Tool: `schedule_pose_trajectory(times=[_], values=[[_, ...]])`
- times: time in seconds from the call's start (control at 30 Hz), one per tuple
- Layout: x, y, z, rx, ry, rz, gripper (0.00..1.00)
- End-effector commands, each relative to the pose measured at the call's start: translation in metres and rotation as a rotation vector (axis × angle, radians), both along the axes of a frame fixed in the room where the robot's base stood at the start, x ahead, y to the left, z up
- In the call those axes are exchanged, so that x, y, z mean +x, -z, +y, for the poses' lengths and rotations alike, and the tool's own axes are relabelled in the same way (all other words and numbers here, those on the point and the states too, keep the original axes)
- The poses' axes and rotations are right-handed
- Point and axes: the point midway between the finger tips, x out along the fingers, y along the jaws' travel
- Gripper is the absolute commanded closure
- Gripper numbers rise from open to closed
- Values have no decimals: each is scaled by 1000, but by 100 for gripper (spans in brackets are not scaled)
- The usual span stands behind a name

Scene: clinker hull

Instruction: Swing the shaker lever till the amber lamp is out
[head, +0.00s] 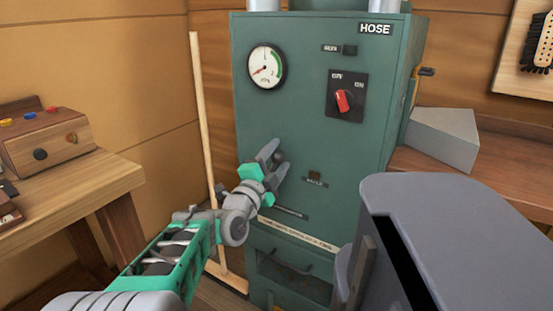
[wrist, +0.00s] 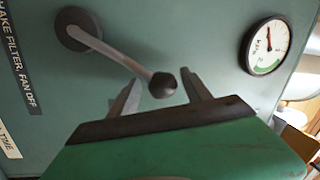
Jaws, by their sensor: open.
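The shaker lever (wrist: 120,55) shows in the wrist view as a grey bar running from a round pivot on the green cabinet (head: 310,110) down right to a dark ball knob (wrist: 163,85). My gripper (wrist: 161,80) is open, with a finger on either side of the knob; I cannot tell whether they touch it.
A dial gauge (head: 266,67) and a red rotary switch (head: 343,101) are higher on the cabinet. A broom handle (head: 203,120) leans at its left. A grey bin-like body (head: 455,240) stands front right. A wooden bench (head: 75,190) is on the left.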

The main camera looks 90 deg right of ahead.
Motion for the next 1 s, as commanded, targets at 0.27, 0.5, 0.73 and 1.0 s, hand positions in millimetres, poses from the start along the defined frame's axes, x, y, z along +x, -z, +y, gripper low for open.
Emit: schedule_pose_trajectory(times=[0.27, 0.5, 0.73, 1.0], values=[[7, 2, 11, 1, -2, 1, 43], [30, 10, 54, 0, -5, 0, 43], [36, 13, 70, 0, -1, 0, 43], [39, 15, 68, 9, -6, 1, 43]])
